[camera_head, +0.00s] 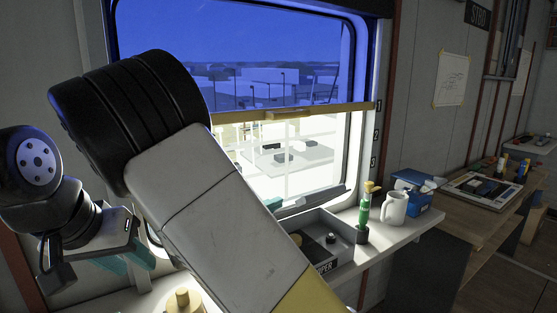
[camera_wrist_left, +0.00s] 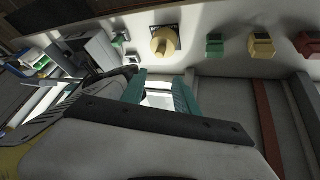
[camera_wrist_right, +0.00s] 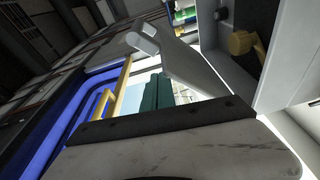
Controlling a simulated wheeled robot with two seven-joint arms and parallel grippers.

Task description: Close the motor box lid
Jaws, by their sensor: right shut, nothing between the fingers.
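A grey open-topped box (camera_head: 349,246) with a dark label ending in "PER" sits on the sill below the window; I take it as the motor box. Dark round parts show inside. A grey strip (camera_head: 325,203) runs behind it and may be the lid's edge. In the right wrist view the box wall (camera_wrist_right: 290,60) is at right, and a pale panel (camera_wrist_right: 190,68), possibly the raised lid, is beyond my fingers. My right gripper (camera_wrist_right: 158,92) is shut and empty; its arm hides much of the box in the head view. My left gripper (camera_head: 138,262) is open and empty at left (camera_wrist_left: 160,88).
A green-and-yellow tube (camera_head: 365,212), a white mug (camera_head: 393,208) and a blue box (camera_head: 414,190) stand right of the motor box. A wooden bar (camera_head: 290,112) crosses the window. A yellow knob (camera_wrist_left: 165,40) and coloured blocks (camera_wrist_left: 262,43) show in the left wrist view.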

